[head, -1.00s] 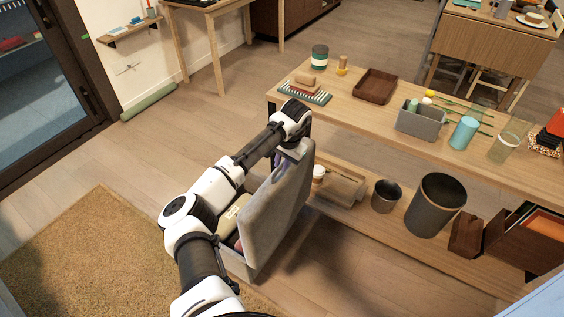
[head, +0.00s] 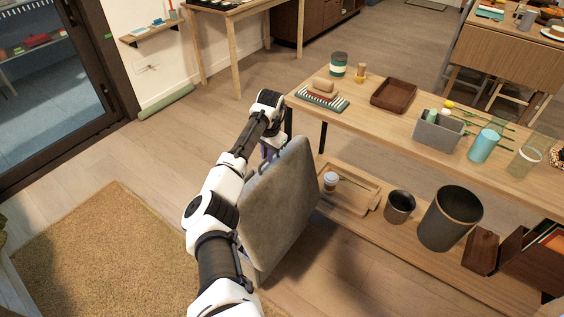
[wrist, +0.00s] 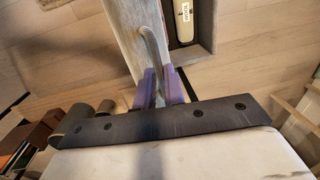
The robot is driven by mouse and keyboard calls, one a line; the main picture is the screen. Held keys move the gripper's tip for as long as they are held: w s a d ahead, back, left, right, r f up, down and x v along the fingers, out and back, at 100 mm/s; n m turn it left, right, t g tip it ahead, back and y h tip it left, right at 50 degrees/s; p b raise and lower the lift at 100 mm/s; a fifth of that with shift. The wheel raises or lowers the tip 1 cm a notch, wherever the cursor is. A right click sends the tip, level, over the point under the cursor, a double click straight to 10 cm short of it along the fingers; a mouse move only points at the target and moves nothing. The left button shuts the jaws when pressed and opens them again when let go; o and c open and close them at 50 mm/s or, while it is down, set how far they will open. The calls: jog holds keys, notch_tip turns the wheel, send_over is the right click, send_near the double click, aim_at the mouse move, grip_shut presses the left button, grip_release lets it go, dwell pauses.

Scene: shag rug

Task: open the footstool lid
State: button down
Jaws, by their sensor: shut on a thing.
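The footstool lid (head: 283,212) is a grey fabric panel. My gripper (wrist: 158,98) has purple fingers shut on this strap. In the head view the gripper (head: 269,150) is at the lid's top edge, partly hidden by my arm. The wrist view shows the open footstool box (wrist: 209,32) with a pale labelled item (wrist: 184,20) inside. In the head view the box is mostly hidden.
The wooden shelf table (head: 385,130) stands right of the lid. Its lower shelf holds a tray (head: 345,205), a cup (head: 331,181) and bins (head: 450,218). A shag rug (head: 110,245) lies at left. Bare floor lies between rug and glass door (head: 60,80).

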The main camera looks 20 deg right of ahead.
jog(key=shift+w+a, duration=0.3)
jog(key=shift+w, duration=0.25)
jog(key=c, duration=1.5)
grip_release()
jog(key=shift+f, duration=0.1)
jog(key=r, duration=0.4)
jog(key=r+b, duration=0.1)
jog(key=r, duration=0.4)
jog(key=s+r+b, duration=0.1)
jog(key=r, duration=0.3)
jog(key=shift+s+d+r, duration=0.1)
jog(key=shift+d+r, duration=0.3)
